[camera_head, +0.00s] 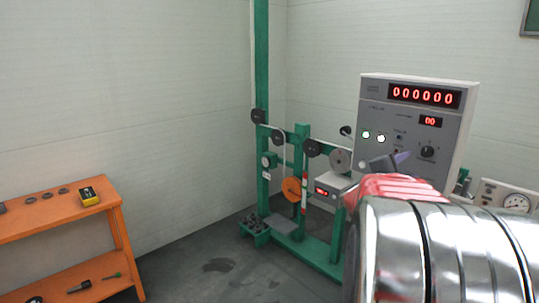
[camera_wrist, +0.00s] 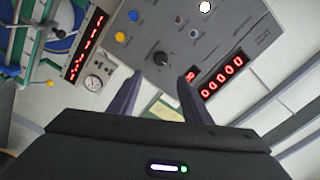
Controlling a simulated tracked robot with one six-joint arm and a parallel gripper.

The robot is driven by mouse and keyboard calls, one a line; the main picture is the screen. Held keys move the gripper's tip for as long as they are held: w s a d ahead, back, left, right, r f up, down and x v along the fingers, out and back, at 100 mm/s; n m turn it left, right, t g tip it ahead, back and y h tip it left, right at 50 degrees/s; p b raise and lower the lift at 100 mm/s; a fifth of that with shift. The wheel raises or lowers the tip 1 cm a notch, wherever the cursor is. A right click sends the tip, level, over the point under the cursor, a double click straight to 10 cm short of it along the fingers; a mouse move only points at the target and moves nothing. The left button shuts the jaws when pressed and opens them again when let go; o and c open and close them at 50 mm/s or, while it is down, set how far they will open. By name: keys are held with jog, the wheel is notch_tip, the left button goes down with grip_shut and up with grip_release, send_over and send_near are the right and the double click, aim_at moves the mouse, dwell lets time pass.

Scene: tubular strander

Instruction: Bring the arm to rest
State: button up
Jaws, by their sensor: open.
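My gripper shows in the wrist view (camera_wrist: 160,80) with its two dark fingers apart and nothing between them. In the head view its fingers (camera_head: 389,161) stick up past the red part of my arm, in front of the grey control box. My arm's shiny metal links fill the lower right of the head view. Beyond the fingers in the wrist view is the face of the control box (camera_wrist: 215,45), with a knob, lamps and red digits. I cannot tell the exact gap between fingertips and panel.
The grey control box (camera_head: 372,95) shows red zeros and two lit lamps. A green machine frame (camera_head: 300,160) with dark pulleys and an orange wheel (camera_head: 292,189) stands mid-picture. An orange shelf (camera_head: 70,215) with small parts stands left. A gauge (camera_head: 516,203) is at right.

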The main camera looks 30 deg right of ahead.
jog(key=w+a+f+n+t+y, duration=0.4)
jog(key=w+a+f+n+y, duration=0.15)
jog(key=w+f, duration=0.2)
jog(key=w+a+f+n+t+y, duration=0.1)
jog(key=w+a+f+n+y, duration=0.2)
jog(key=a, duration=0.6)
jog(key=w+a+f+n+t+y, duration=0.1)
jog(key=a+f+n+y, duration=0.2)
jog(key=a+f+n, duration=0.4)
jog(key=s+a+n+g+y, duration=0.1)
jog(key=s+a+n, duration=0.3)
jog(key=a, duration=0.7)
jog(key=s+a+n+g+y, duration=0.1)
jog(key=s+a+n+y, duration=0.2)
jog(key=a, duration=0.9)
jog(key=s+a+n+g+y, duration=0.1)
jog(key=s+a+n+y, duration=0.1)
jog(key=s+a+n, duration=0.3)
jog(key=s+a, duration=0.3)
jog(key=a, duration=0.4)
jog(key=shift+n, duration=0.35)
jog(key=shift+s, duration=0.1)
jog(key=shift+c, duration=0.5)
